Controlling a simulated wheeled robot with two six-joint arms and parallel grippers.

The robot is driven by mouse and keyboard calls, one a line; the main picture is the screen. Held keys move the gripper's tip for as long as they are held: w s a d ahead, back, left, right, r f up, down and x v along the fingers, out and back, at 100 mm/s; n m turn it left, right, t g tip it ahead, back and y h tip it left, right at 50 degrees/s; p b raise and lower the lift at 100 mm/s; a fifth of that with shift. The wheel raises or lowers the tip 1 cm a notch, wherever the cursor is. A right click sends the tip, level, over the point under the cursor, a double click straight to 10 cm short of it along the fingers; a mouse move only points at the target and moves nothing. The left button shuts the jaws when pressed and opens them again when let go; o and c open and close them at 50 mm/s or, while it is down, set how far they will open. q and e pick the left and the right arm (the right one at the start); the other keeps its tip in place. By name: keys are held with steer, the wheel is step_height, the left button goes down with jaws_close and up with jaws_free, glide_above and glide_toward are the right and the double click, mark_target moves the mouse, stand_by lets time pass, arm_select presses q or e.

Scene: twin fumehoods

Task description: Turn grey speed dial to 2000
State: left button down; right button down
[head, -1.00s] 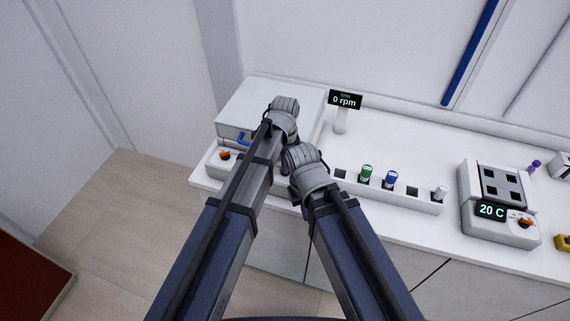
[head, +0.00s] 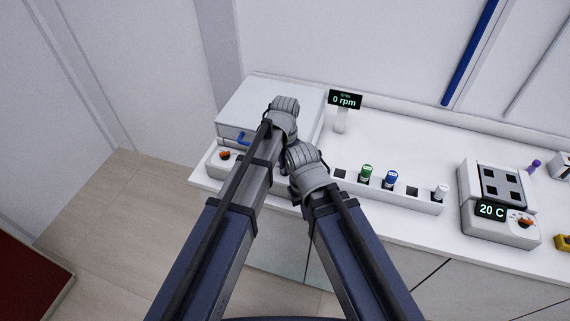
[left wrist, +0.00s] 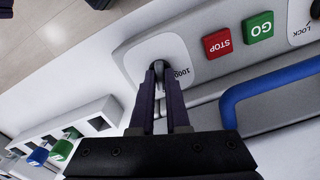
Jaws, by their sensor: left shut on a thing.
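The grey speed dial (left wrist: 158,65) sits on a white rounded plate on the front of the white machine, with a "1000" mark printed beside it. My left gripper (left wrist: 160,74) is shut on the dial, one dark finger on either side. In the head view my arms hide the dial and most of the left gripper. A black display (head: 345,100) on a white post reads 0 rpm. I see no right gripper in either view.
Beside the dial are a red STOP button (left wrist: 217,43), a green GO button (left wrist: 258,26) and a blue handle (left wrist: 270,84). A white tube rack (head: 400,195) holds several capped tubes. A heater block (head: 490,208) reading 20 C stands farther right.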

arm_select(q)
steer(key=shift+n, duration=1.9)
steer(key=c, duration=0.9)
jaws_free()
step_height(320, 180, up, 8)
steer(key=p, duration=0.8)
steer(key=shift+s+f, duration=0.1)
steer(key=shift+f, duration=0.05)
